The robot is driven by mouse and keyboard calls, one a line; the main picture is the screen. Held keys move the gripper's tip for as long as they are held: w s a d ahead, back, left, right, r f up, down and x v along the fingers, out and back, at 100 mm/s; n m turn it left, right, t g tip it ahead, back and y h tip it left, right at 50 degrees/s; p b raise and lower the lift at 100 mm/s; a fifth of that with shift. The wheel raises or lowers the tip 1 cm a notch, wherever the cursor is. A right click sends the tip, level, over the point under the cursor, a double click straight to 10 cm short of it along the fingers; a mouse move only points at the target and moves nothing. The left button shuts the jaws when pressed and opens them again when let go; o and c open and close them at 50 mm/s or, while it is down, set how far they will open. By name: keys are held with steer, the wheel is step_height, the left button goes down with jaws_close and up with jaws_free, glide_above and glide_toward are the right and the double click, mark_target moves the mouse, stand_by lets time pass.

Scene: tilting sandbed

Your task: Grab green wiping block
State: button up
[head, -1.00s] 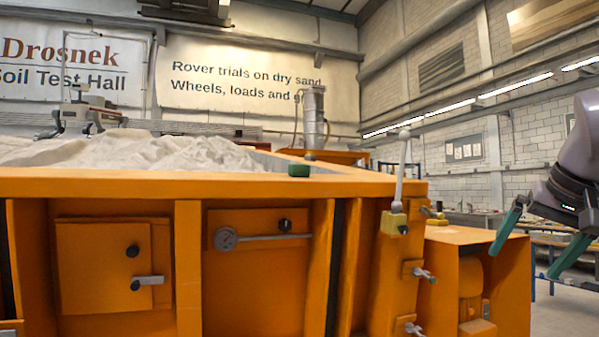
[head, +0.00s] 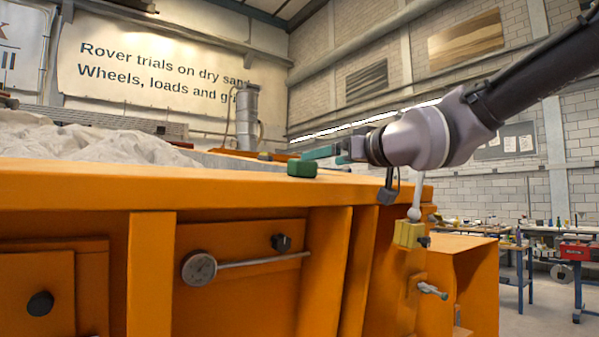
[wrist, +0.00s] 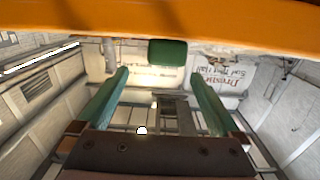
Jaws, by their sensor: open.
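The green wiping block (head: 302,169) sits on the flat orange rim of the sandbed (head: 190,182), close to the front edge. My gripper (head: 318,153) reaches in from the right, just above the rim and beside the block's right side in the head view. In the wrist view the block (wrist: 167,53) lies beyond the fingertips, roughly midway between them. My gripper (wrist: 165,85) is open there, its two green fingers apart with nothing between them. In the head view the fingers partly overlap each other, and the gap to the block is hard to judge.
Pale sand (head: 90,145) fills the bed behind the rim. A lever with a yellow block (head: 408,234) stands at the right corner, below my arm. A small dark knob (head: 265,156) sits behind the block.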

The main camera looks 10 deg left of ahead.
mark_target(295, 162)
steer(key=x, duration=0.6)
steer(key=shift+s+a+r, duration=0.2)
steer(key=shift+s+r, duration=0.05)
steer(key=shift+s, duration=0.05)
steer(key=x, duration=0.5)
steer(key=shift+w+a, duration=0.1)
steer(key=shift+a, duration=0.2)
steer(key=c, duration=1.3)
